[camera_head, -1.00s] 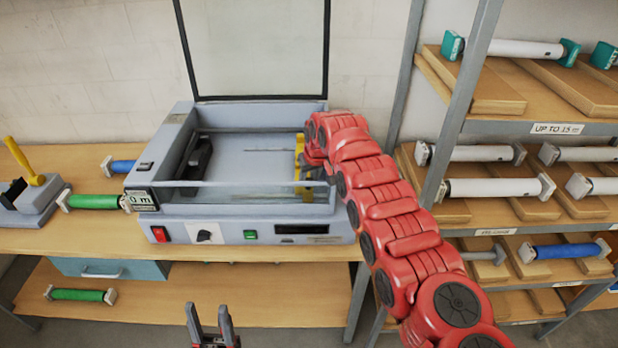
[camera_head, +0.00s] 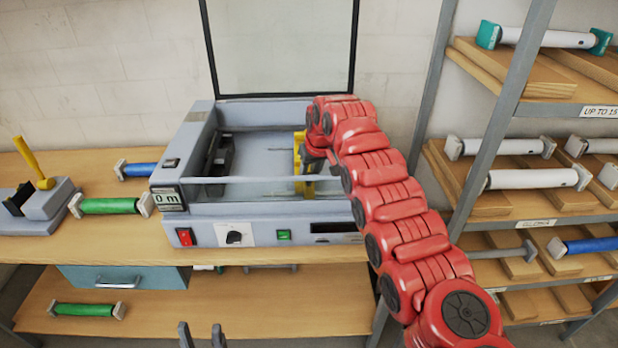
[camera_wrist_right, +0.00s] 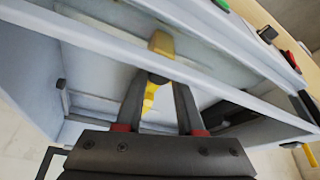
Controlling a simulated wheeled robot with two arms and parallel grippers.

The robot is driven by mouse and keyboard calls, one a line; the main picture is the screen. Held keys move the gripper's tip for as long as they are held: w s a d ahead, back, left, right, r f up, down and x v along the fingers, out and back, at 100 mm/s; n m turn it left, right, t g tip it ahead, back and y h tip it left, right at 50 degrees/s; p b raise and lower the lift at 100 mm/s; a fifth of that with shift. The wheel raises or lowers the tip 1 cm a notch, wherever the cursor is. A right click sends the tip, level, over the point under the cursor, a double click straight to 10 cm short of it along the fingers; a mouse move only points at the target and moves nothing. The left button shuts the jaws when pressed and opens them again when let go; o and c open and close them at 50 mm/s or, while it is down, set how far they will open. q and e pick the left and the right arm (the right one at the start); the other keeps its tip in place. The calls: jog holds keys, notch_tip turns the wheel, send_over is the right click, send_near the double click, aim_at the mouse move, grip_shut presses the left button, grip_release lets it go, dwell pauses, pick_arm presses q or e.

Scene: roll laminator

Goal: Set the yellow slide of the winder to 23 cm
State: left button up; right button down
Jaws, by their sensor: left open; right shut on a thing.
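The winder (camera_head: 262,208) is a grey box machine on the bench, with its clear lid raised. Its yellow slide (camera_head: 299,165) stands at the right end of the open bay; it also shows in the right wrist view (camera_wrist_right: 161,44). My right gripper (camera_wrist_right: 160,88) reaches into the bay from above and is shut on the yellow slide. In the head view my red right arm covers the bay's right end. No scale reading can be made out by the slide. My left gripper (camera_head: 201,335) is open and empty at the bottom edge, low in front of the bench.
A green roll (camera_head: 108,206) and a blue roll (camera_head: 140,169) lie left of the winder, beside a grey stand with a yellow lever (camera_head: 34,164). A display (camera_head: 168,199) reads 0 m. A rack of rolls (camera_head: 530,180) stands at the right, close to my right arm.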

jog(key=c, duration=1)
grip_release()
jog(key=shift+a, duration=0.15)
jog(key=shift+o, duration=0.8)
jog(key=shift+s+a, duration=0.1)
jog(key=shift+a, duration=0.25)
jog(key=shift+d, duration=0.3)
